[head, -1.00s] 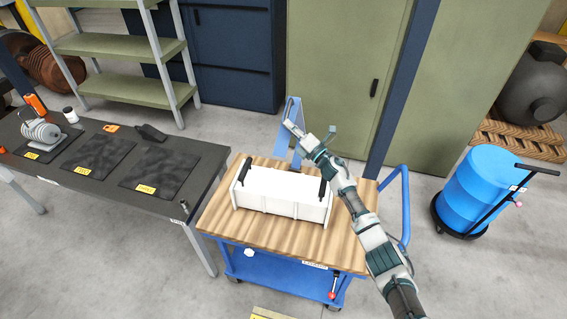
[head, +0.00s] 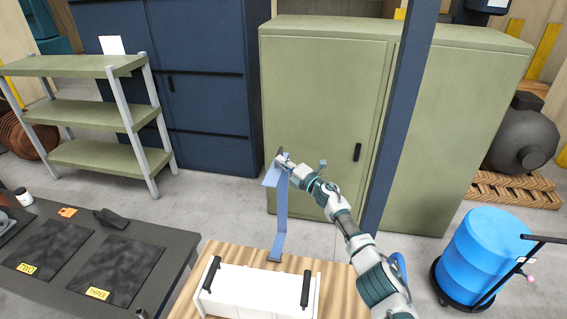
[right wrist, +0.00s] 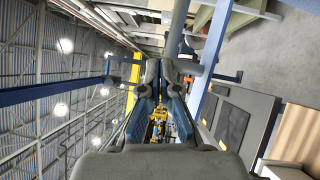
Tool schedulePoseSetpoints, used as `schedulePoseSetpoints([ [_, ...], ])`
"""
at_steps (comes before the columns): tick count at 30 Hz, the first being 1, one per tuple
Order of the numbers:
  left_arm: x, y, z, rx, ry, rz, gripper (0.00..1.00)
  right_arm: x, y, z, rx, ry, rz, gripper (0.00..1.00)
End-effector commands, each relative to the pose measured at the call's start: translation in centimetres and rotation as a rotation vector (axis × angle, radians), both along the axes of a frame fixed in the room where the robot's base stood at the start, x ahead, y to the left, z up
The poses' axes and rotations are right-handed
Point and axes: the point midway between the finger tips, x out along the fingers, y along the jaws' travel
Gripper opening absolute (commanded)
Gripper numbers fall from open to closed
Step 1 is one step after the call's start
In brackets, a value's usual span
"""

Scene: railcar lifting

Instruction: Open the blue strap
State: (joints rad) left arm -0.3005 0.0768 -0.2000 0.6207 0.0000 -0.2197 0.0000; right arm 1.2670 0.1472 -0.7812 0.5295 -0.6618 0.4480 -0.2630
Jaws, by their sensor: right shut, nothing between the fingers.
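The blue strap (head: 281,215) stands up from a dark foot at the back of the wooden cart top, behind the white case (head: 250,288). Its upper end bends over to the left in a short flap. My right gripper (head: 280,161) is at the top of the strap, shut with nothing held. I cannot tell whether it touches the strap. The right wrist view shows its two dark fingers (right wrist: 160,105) close up, with no strap clearly between them. My left gripper is not in view.
The wooden cart top (head: 205,262) carries the white case with two black handles. A green cabinet (head: 320,110) and a dark blue post (head: 399,130) stand behind. A blue drum (head: 482,255) is at right, a black table (head: 160,245) at left.

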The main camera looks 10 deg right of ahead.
Motion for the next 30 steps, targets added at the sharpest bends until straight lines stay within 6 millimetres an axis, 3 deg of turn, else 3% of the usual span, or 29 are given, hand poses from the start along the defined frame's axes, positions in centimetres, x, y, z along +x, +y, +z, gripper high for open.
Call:
schedulePoseSetpoints([
  [20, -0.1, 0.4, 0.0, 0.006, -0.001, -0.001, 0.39, -0.3, -1.1, -0.2, 0.002, 0.0, -0.004, 0.0],
  [30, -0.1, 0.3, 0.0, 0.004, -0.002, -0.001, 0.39, -3.7, -3.4, -0.8, -0.003, 0.0, -0.003, 0.0],
])
